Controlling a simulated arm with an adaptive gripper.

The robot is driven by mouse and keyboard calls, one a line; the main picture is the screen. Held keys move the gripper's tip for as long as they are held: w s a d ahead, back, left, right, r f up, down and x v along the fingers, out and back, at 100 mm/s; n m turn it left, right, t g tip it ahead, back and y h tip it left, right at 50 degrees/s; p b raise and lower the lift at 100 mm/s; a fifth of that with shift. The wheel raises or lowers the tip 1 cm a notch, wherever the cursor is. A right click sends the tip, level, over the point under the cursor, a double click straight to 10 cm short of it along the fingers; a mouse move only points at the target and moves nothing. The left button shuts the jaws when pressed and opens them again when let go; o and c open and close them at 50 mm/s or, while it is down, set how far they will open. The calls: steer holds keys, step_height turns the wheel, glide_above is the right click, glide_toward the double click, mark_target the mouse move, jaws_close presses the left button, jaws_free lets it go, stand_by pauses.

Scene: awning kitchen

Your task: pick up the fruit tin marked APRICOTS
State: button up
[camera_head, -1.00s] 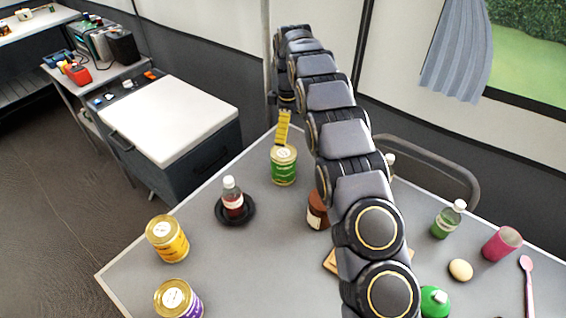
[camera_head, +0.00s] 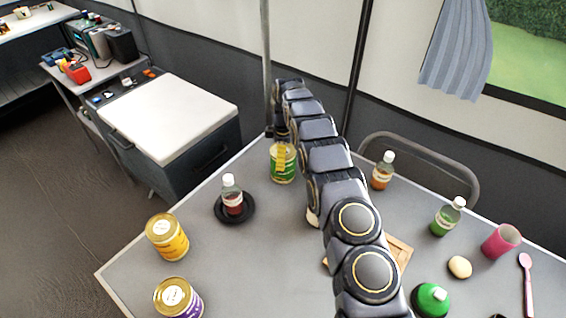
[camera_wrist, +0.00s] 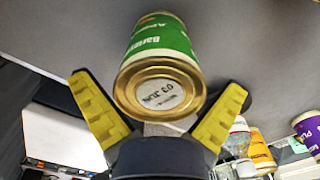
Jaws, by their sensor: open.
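A green tin with a gold rim (camera_head: 284,172) stands upright at the table's far corner. In the wrist view the green tin (camera_wrist: 163,62) shows its lid and a label with a second line that seems to start with "A"; I cannot read it fully. My gripper (camera_wrist: 160,88) is open, with one yellow finger on each side of the tin; contact is not visible. In the head view a yellow finger (camera_head: 281,156) overlaps the tin. A yellow-orange tin (camera_head: 167,238) and a purple tin (camera_head: 178,299) stand at the left; the purple label (camera_wrist: 308,130) shows "PL".
A red-brown bottle (camera_head: 232,197) stands on a black saucer (camera_head: 249,212) near the green tin. An orange bottle (camera_head: 382,172), green bottle (camera_head: 447,217), pink cup (camera_head: 500,241) and wooden board (camera_head: 400,252) are at the right. My arm crosses the table's middle.

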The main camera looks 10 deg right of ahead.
steer(key=shift+f, duration=0.3)
steer(key=c, duration=0.9)
steer(key=shift+c, duration=0.2)
